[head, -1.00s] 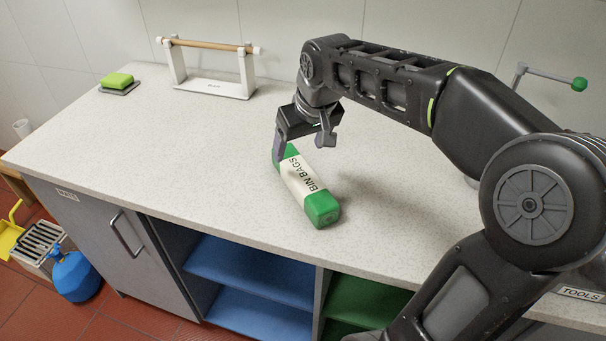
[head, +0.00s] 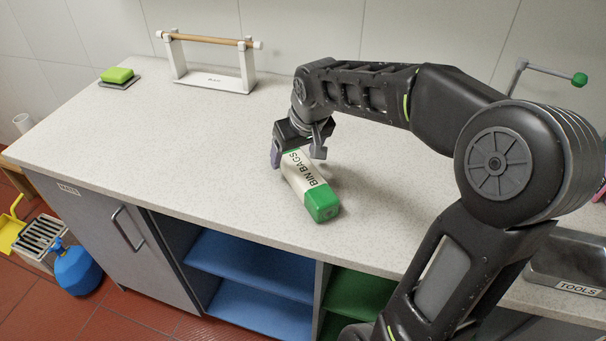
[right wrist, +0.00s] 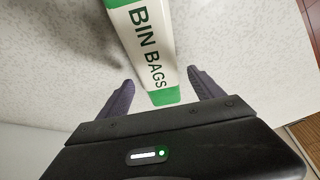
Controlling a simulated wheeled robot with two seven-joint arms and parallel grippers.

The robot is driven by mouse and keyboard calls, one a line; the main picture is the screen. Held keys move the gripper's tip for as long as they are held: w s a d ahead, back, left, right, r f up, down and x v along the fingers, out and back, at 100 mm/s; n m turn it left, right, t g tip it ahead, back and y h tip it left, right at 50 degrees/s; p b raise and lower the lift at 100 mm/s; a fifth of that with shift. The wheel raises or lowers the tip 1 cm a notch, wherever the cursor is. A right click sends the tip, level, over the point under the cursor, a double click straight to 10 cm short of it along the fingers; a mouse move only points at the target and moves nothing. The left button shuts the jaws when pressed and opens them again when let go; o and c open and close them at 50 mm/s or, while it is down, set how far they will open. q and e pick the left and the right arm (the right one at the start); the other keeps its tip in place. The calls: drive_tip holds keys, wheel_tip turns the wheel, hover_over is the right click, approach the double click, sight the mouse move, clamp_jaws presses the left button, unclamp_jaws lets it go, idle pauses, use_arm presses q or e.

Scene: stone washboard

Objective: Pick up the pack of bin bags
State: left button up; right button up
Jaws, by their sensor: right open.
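The pack of bin bags (head: 308,184) is a white and green block lettered "BIN BAGS", lying on the speckled worktop (head: 215,165). My right gripper (head: 297,158) is over its far end, with one finger on each side. In the right wrist view the pack (right wrist: 150,45) lies between the two spread fingers of the right gripper (right wrist: 164,88), its green end towards the palm. The gripper hides part of the far end in the head view. My left gripper is not in view.
A white roll holder (head: 213,80) and a green sponge (head: 117,75) stand at the back left. A metal bracket with a green knob (head: 579,79) and a box labelled "TOOLS" (head: 572,288) are at the right. The worktop left of the pack is clear.

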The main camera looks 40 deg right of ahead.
drive_tip(key=shift+x, duration=1.15)
drive_tip(key=shift+c, duration=0.5)
clamp_jaws()
wheel_tip(320, 180, up, 10)
drive_tip(key=shift+r, duration=0.1)
idle(0.7)
